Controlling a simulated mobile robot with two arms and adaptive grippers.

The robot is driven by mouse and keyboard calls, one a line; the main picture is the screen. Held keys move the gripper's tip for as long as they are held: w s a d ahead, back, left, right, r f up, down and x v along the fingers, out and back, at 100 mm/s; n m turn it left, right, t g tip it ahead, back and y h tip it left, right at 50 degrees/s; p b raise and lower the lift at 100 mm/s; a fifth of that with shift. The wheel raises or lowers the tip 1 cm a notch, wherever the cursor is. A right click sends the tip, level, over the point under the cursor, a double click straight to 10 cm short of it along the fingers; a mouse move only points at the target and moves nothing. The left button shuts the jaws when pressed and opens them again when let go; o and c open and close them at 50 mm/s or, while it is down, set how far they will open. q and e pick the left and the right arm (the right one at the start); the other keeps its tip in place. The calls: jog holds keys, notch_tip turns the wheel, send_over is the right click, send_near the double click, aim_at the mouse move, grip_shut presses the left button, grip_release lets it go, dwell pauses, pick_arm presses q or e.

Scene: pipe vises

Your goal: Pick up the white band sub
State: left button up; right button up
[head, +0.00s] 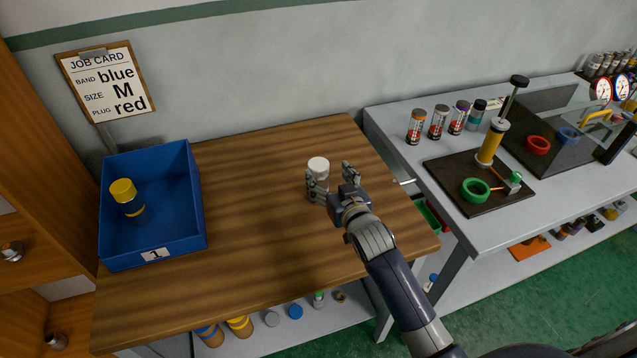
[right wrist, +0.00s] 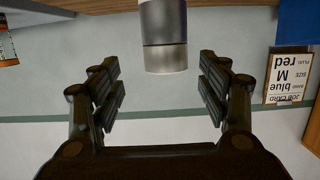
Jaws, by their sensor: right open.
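The white band sub (head: 318,166) is a short grey cylinder with a white top, toward the back right of the wooden table (head: 250,245). One finger of my right gripper (head: 331,176) partly covers its lower part in the head view, so its base is hidden. The right gripper is open and empty. In the right wrist view, the sub (right wrist: 163,40) shows at the top centre, lined up with the gap between the spread fingers (right wrist: 162,75). I cannot tell whether a finger touches it. My left gripper is not in view.
A blue bin (head: 190,222) at the table's left holds a yellow-capped cylinder (head: 126,198). A job card (head: 105,82) hangs on the wall. A grey bench (head: 395,135) at right carries small cylinders and a dark board (head: 450,180). The table's middle is clear.

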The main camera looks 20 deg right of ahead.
aim_at(322, 172)
jog(key=shift+w+f, duration=0.15)
jog(key=shift+w, duration=0.4)
jog(key=shift+w+a+p, duration=0.25)
jog(key=shift+w+p, duration=0.15)
jog(key=shift+w, duration=0.15)
jog(key=shift+w+a+f+p, duration=0.1)
jog(key=shift+w+f, duration=0.1)
jog(key=shift+w, duration=0.4)
jog(key=shift+w+a+f+p, duration=0.1)
jog(key=shift+w+f+p, duration=0.1)
jog(key=shift+w, duration=0.45)
jog(key=shift+w+a+f+p, duration=0.1)
jog(key=shift+w+f, duration=0.1)
jog(key=shift+w, duration=0.4)
grip_shut()
jog(key=shift+r, duration=0.15)
